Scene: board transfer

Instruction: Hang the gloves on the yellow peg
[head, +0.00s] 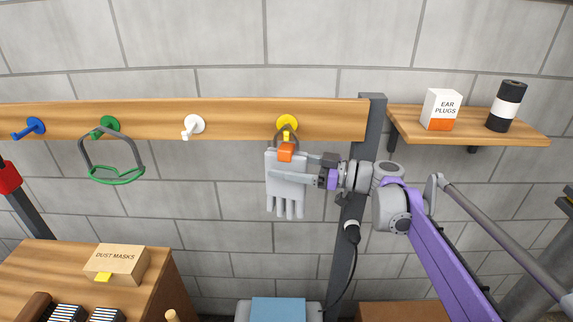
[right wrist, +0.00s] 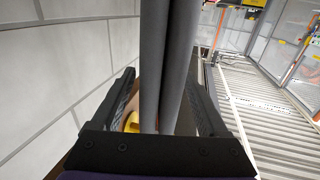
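The light grey gloves (head: 287,190) are at the yellow peg (head: 287,122) on the wooden rail, fingers pointing down. A dark ring above their orange clip (head: 286,152) appears to loop over the peg. My right gripper (head: 316,171) is beside the gloves on their right. In the right wrist view its two fingers (right wrist: 166,88) stand apart, with long grey parts (right wrist: 168,70), probably of the gloves, between them. A gap shows by the left finger. A bit of yellow (right wrist: 132,122) shows there, probably the peg. My left gripper is out of view.
The rail (head: 240,118) also carries a white peg (head: 194,125), a green peg with goggles (head: 118,176), and a blue peg (head: 33,127). A shelf (head: 465,133) at right holds an ear plugs box (head: 441,108) and a dark canister (head: 507,105). A dust masks box (head: 122,262) sits lower left.

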